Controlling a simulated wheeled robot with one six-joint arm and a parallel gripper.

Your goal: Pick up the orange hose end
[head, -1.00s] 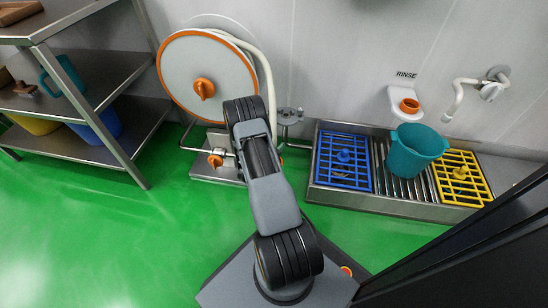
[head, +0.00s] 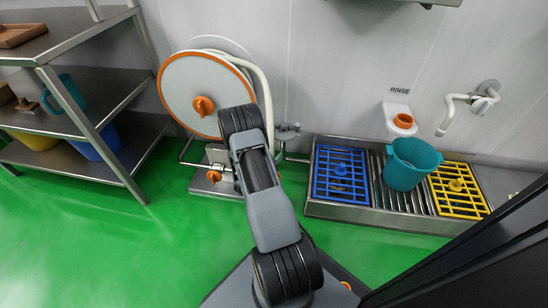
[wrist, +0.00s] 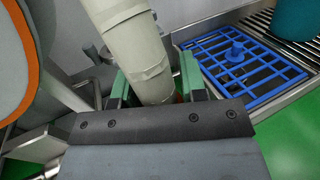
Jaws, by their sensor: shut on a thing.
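The cream hose (head: 262,85) curves over the right side of the white reel (head: 190,85) with its orange rim and orange hub knob (head: 203,106). In the wrist view the thick hose (wrist: 128,48) comes down between the two green fingers of my gripper (wrist: 155,88). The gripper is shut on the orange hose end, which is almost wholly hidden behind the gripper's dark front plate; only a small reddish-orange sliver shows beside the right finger. In the head view my arm hides the gripper and the hose end.
A steel rinse basin right of my arm has a blue grate (head: 341,178), a teal bucket (head: 411,165) and a yellow grate (head: 459,188). A steel shelf (head: 110,95) stands left. Green floor (head: 90,235) is open at lower left.

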